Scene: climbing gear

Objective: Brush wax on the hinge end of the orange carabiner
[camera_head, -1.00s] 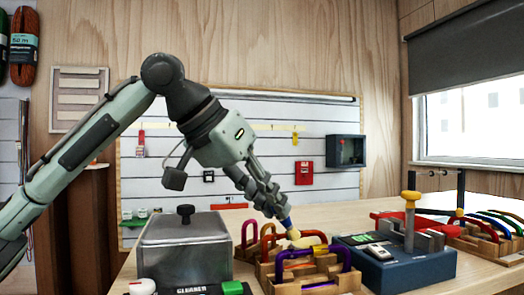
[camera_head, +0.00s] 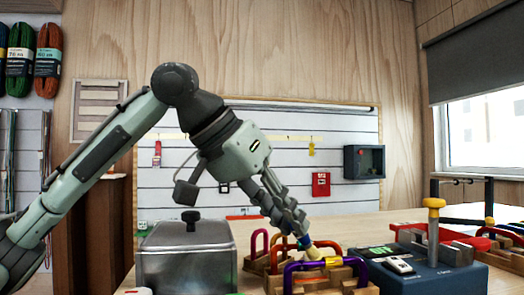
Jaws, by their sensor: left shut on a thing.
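My left gripper (camera_head: 298,230) comes down from the upper left. It is shut on a brush (camera_head: 312,253) with a blue band and a pale tip that points down. The brush tip is over the wooden rack (camera_head: 330,285), close behind the purple carabiner (camera_head: 290,270). An orange carabiner (camera_head: 275,240) appears to stand among the rack's rear loops, just left of the brush. Its hinge end is too small to tell, and whether the brush touches it cannot be told. My right gripper is out of view.
A grey lidded metal box (camera_head: 187,262) stands left of the rack. A blue device (camera_head: 430,275) with a yellow-topped post (camera_head: 433,225) stands to the right. A small black box (camera_head: 363,162) hangs on the back wall. The table behind the rack has clear room.

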